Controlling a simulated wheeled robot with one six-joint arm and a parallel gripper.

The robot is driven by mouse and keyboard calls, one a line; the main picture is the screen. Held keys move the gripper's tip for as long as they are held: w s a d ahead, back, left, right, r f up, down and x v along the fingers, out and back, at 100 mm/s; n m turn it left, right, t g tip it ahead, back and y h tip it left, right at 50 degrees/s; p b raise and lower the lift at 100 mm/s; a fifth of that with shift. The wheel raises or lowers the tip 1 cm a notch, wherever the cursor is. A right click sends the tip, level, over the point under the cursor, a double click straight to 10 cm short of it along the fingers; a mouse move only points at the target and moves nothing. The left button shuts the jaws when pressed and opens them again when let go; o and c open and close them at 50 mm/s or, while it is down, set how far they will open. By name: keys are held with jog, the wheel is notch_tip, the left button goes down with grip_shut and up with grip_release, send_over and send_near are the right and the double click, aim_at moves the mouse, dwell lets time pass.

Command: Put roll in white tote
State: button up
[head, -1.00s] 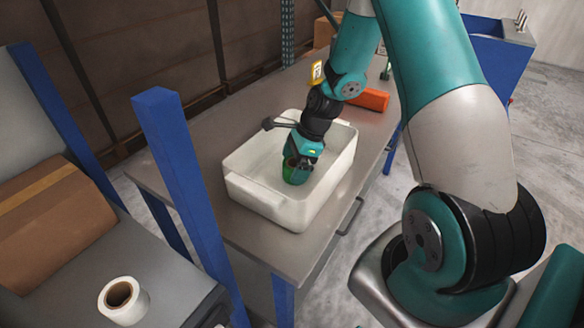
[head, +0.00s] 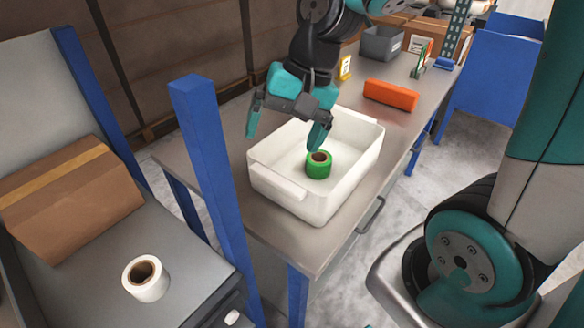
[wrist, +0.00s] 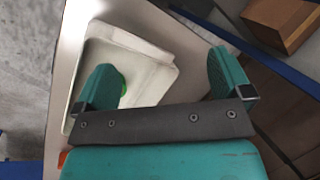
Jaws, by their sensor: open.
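A green roll (head: 319,165) with a brown core stands inside the white tote (head: 272,187), on its floor. In the wrist view, a green edge of the roll (wrist: 121,83) shows beside the left finger, within the tote (wrist: 150,92). My gripper (head: 285,142) is open and empty, above the tote's left rim and apart from the roll. A white roll (head: 146,278) with a brown core stands on the grey surface at the lower left.
A blue post (head: 208,170) rises between the grey surface and the metal bench (head: 272,233). A cardboard box (head: 70,200) lies at the left. An orange box (head: 391,94) and a grey bin (head: 381,44) stand further back on the bench.

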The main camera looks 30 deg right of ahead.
jog(key=s+a+r+n, duration=0.3)
jog(key=s+a+n, duration=0.3)
jog(key=s+n, duration=0.5)
jog(key=shift+s+a+n+g, duration=0.2)
jog(key=shift+s+n+g, duration=0.1)
jog(key=shift+n, duration=0.3)
jog(key=shift+c, duration=0.3)
